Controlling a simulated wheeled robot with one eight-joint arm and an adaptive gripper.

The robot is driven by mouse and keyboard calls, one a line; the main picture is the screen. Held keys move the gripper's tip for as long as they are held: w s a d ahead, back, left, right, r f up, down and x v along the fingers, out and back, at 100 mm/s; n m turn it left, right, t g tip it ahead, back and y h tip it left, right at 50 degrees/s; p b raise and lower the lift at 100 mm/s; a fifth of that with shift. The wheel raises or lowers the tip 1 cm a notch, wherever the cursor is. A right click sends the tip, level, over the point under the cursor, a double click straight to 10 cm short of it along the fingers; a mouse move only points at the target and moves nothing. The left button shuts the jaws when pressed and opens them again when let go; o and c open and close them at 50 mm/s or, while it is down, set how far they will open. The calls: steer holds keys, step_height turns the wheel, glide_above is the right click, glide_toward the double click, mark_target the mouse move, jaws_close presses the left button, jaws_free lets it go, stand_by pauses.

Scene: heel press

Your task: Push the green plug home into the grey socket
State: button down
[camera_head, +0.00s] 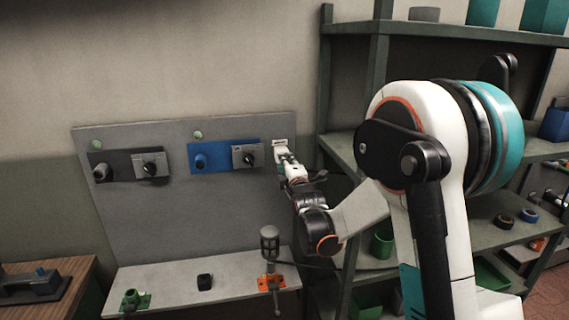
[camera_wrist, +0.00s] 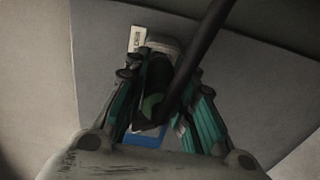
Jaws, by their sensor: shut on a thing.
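My gripper (camera_head: 288,163) is at the upper right of the upright grey board, right by the grey socket (camera_head: 280,144). In the wrist view, its teal fingers (camera_wrist: 160,78) are shut on the green plug (camera_wrist: 151,104), which shows as a dark body with a green band. The socket (camera_wrist: 166,44) lies just beyond the fingertips, beside a pale label. The fingers and a dark cable hide part of the plug. I cannot tell how deep the plug sits in the socket.
Left of the socket are a blue unit (camera_head: 224,155) and a black unit (camera_head: 131,165) with knobs. Shelving (camera_head: 340,150) stands close on the right.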

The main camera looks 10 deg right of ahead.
steer(key=shift+s+b, duration=0.3)
steer(key=shift+s, duration=1.85)
